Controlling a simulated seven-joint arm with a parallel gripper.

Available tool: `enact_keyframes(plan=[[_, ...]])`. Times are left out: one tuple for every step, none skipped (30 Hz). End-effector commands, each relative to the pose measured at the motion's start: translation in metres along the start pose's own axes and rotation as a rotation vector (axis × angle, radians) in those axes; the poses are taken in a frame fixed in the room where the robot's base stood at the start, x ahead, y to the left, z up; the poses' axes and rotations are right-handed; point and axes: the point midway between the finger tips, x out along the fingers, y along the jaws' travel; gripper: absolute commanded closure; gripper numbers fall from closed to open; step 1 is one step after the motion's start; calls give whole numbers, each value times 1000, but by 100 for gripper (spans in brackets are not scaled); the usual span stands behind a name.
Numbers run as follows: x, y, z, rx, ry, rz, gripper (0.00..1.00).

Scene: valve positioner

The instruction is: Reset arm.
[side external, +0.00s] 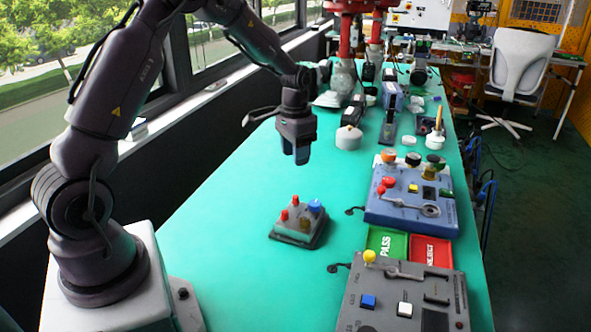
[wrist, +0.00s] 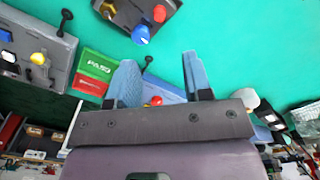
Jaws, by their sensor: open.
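My gripper (side external: 301,157) hangs in the air above the green table (side external: 215,225), pointing down, behind the small valve block in the side external view. In the wrist view my gripper (wrist: 160,80) shows two blue fingers apart with nothing held between them. The valve block (side external: 298,236) is a dark grey base with red, yellow and blue knobs, standing on the table. It also shows at the top of the wrist view (wrist: 128,14), cut off by the frame edge. My gripper touches nothing that I can see.
A blue panel (side external: 385,208) with knobs and a lever stands to the right. A grey panel (side external: 385,315) with a yellow-ball lever is at the front. Green PASS (side external: 380,242) and red REJECT (side external: 432,250) trays lie between them. The table's left side is clear.

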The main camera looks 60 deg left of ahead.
Motion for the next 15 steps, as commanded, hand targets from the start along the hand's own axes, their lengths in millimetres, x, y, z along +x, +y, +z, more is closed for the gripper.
enact_keyframes(plan=[[-5,0,0,0,1,-1,54],[-7,0,0,-1,1,0,54],[-9,0,0,-7,0,0,54],[-10,0,0,-17,0,0,54],[-10,0,1,-33,-4,2,54],[-4,4,9,-56,-28,10,54],[-1,6,16,-72,-45,16,54],[-3,9,23,-90,-54,18,54],[-11,15,31,-106,-55,17,54],[-17,20,36,-115,-52,16,54],[-24,25,41,-122,-47,14,54],[-34,32,49,-130,-39,10,54],[-42,38,54,-135,-30,7,54],[-50,45,60,-138,-21,4,54],[-61,53,68,-141,-5,0,54]])
